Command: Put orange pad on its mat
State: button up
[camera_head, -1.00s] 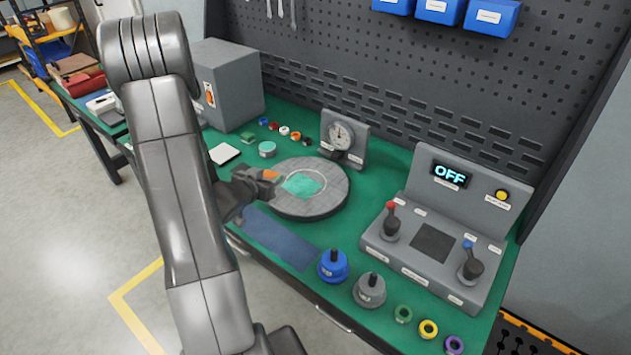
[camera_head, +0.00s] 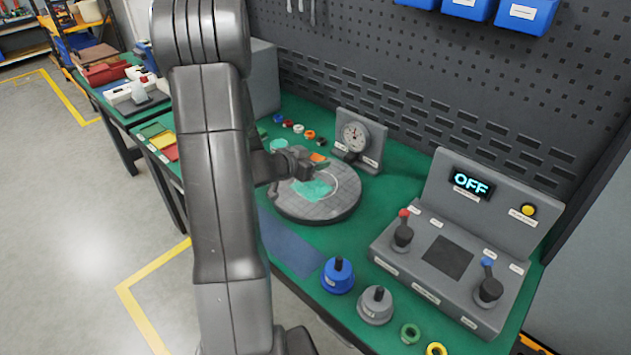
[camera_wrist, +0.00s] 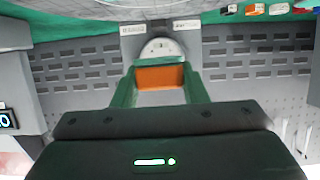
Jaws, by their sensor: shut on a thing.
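The orange pad (camera_wrist: 160,78) is held between the two green fingers of my gripper (camera_wrist: 160,92) in the wrist view. In the head view the orange pad (camera_head: 318,157) shows at the tip of my gripper (camera_head: 316,164), over the far part of the round grey plate (camera_head: 335,209). I cannot tell its height above the plate. A teal patch (camera_head: 311,188) lies on the plate. Flat green, yellow (camera_head: 160,140) and red (camera_head: 170,153) pieces lie on the left table, partly behind my arm. I see no orange mat; my arm hides part of the left table.
A dial gauge (camera_head: 355,137) stands behind the plate. A control box with levers and an OFF display (camera_head: 470,184) is at right. Blue (camera_head: 338,277) and grey (camera_head: 375,307) knobbed weights stand in front. A grey box (camera_head: 264,80) is behind my arm. Small coloured rings line the back.

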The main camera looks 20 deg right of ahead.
aim_at(315, 185)
jog(key=shift+f, duration=3.05)
jog(key=shift+f, duration=0.15)
jog(key=o, duration=1)
jog(key=shift+o, duration=0.2)
jog(key=shift+f+b, duration=0.1)
jog(key=shift+b, duration=0.4)
